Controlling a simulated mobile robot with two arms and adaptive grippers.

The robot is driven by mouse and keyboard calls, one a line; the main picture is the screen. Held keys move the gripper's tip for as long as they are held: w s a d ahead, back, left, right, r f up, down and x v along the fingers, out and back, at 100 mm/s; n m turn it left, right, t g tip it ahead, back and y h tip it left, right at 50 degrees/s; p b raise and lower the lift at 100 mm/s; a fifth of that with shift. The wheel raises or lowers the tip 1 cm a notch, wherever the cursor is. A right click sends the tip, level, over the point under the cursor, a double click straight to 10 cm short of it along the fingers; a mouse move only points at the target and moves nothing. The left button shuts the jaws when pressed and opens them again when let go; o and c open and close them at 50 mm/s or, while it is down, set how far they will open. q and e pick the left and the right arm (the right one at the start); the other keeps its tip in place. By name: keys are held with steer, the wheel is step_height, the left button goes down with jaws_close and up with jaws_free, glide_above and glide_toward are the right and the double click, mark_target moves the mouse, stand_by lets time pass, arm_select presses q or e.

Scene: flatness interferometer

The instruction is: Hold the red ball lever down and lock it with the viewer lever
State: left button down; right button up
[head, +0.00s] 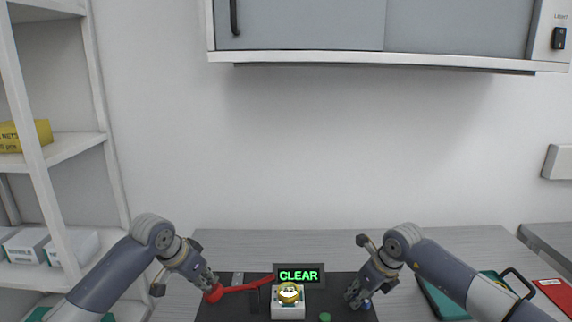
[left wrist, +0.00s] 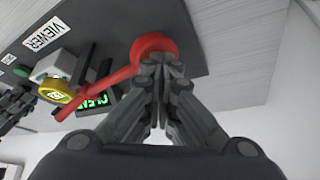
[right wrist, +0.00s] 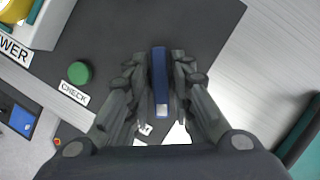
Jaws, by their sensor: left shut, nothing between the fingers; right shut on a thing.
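The red ball lever (head: 245,287) runs leftward from the instrument to its ball end. My left gripper (head: 208,287) is shut and empty, its fingertips at the ball; it also shows in the left wrist view (left wrist: 160,68) right against the red ball (left wrist: 153,47). I cannot tell how hard it presses. My right gripper (head: 358,300) is shut on an upright blue bar (right wrist: 160,80) on the right of the dark base. Whether this bar is the viewer lever I cannot tell. A VIEWER label (left wrist: 42,37) lies beside the white block (head: 288,312) with the yellow round eyepiece (head: 289,292).
A display (head: 299,276) reading CLEAR stands behind the eyepiece. A green button (right wrist: 79,73) with a CHECK label is left of the blue bar. A green tray (head: 440,297) and a red item (head: 556,291) lie at right. Shelves stand left; a cabinet (head: 385,25) hangs above.

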arm_select(q)
steer(key=shift+f, duration=0.1)
arm_select(e)
steer(key=shift+n+g+y, duration=0.4)
steer(key=shift+n, duration=0.9)
steer(key=shift+n+g+y, duration=0.3)
steer(key=shift+n, duration=0.7)
steer(key=shift+n+g, duration=0.5)
steer(key=shift+n, duration=0.9)
steer(key=shift+n+g+y, duration=0.3)
steer(key=shift+n+g, duration=0.2)
steer(key=shift+n, duration=0.7)
steer(key=o, duration=0.6)
steer(key=shift+n, duration=0.3)
steer(key=shift+c, duration=0.2)
